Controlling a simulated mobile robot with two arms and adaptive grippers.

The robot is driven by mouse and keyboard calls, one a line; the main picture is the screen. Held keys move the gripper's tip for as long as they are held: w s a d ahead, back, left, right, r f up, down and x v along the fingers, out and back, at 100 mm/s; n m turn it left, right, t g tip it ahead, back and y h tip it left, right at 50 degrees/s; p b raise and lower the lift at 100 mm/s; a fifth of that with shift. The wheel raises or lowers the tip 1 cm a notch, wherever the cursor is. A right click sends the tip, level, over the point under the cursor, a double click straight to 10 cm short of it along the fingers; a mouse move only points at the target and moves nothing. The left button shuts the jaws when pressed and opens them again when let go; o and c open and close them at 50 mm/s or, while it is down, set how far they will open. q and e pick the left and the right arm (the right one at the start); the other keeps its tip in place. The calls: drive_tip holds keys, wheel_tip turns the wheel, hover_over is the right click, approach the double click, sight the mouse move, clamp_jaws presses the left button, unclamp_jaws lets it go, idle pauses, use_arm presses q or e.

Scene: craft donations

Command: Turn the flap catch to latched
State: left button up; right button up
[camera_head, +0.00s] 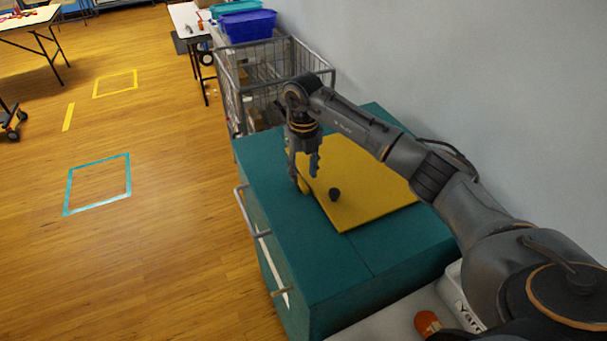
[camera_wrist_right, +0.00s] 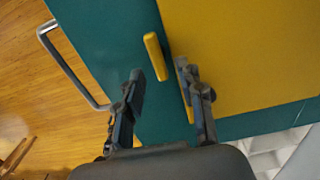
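The flap catch is a small yellow bar (camera_wrist_right: 155,57) on the teal top of a chest (camera_head: 295,240). It lies on the teal beside the yellow flap (camera_wrist_right: 235,60), roughly parallel to the flap's edge and not across it. In the head view the catch (camera_head: 304,186) is partly hidden by my right gripper. My right gripper (camera_head: 306,178) points down over the catch. In the wrist view its fingers (camera_wrist_right: 160,75) are apart, one each side of the catch's near end, with no clear contact.
A grey handle (camera_head: 250,215) sticks out from the chest's left side. A wire cage trolley (camera_head: 305,60) stands behind, with a blue bin (camera_head: 248,25) nearby. A wall is close on the right. A white box marked "Yarn" (camera_head: 455,295) is in front. The floor at left is open.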

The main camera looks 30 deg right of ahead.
sight(303, 183)
wheel_tip(303, 183, down, 2)
drive_tip(key=shift+a, duration=0.1)
drive_tip(key=shift+f, duration=0.5)
clamp_jaws()
use_arm(q)
drive_tip(key=shift+w+d+r, duration=0.1)
drive_tip(key=shift+w+r, duration=0.1)
drive_tip(key=shift+r, duration=0.2)
